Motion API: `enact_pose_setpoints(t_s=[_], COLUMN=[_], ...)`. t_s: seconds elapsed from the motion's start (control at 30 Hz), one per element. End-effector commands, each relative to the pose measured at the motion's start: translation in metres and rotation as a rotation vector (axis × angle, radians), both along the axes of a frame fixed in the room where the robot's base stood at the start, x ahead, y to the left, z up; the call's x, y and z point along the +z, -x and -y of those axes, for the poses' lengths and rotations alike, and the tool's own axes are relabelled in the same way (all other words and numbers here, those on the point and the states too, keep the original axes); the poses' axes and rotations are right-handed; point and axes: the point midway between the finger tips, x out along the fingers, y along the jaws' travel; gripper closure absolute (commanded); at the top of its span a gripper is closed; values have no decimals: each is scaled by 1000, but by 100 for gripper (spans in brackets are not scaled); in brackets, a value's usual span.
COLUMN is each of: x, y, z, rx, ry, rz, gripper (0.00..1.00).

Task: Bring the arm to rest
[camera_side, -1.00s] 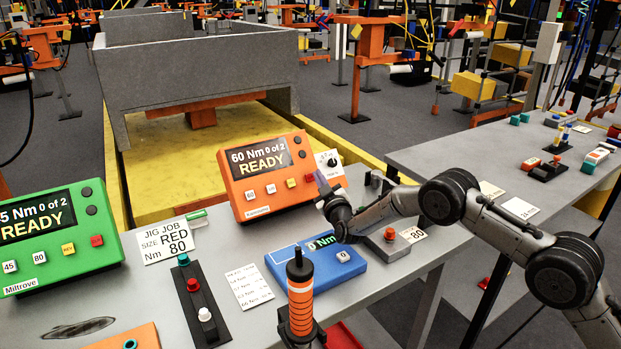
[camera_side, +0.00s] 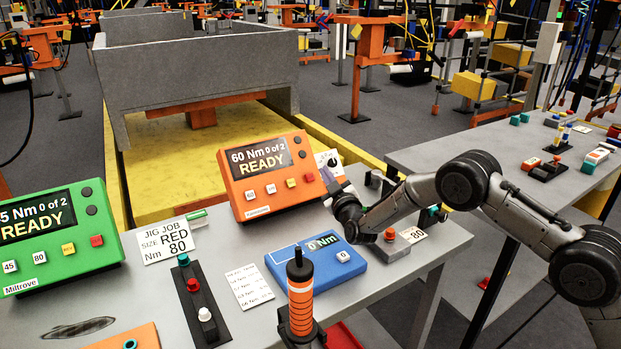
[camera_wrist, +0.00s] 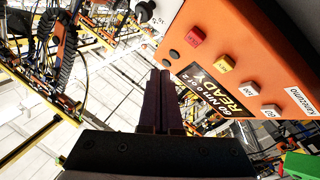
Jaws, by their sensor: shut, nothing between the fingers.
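My gripper (camera_side: 328,182) is beside the right side of the orange controller box (camera_side: 238,204), above the grey bench, with its fingers shut and empty. In the wrist view my gripper (camera_wrist: 164,80) shows as dark fingers pressed together, pointing up the picture. The orange controller (camera_wrist: 200,28) fills the upper right there, its display reading 60 Nm, 0 of 2, READY. A gap between fingertips and the box cannot be judged exactly. My forearm reaches in from the right over the bench's right end.
A blue 0 Nm unit (camera_side: 290,272), a red-button box (camera_side: 402,243) and an orange-banded tool (camera_side: 301,300) stand below my gripper. The green controller (camera_side: 105,255) is at left. A grey side bench (camera_side: 450,160) is at right.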

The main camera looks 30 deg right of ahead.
Motion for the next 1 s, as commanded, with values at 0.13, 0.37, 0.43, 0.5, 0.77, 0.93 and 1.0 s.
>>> enact_pose_setpoints(t_s=[0.13,0.37,0.43,0.5,0.77,0.93,1.0], x=[0,0,0,1,101,215,252], y=[0,0,0,0,4,38,57], z=[0,0,0,1,15,29,32], rx=[0,0,0,-2,-20,-9,11], ry=[0,0,0,0,-19,-31,-47], rz=[0,0,0,1,138,237,241], gripper=[100,100,100,100,100,100,100])
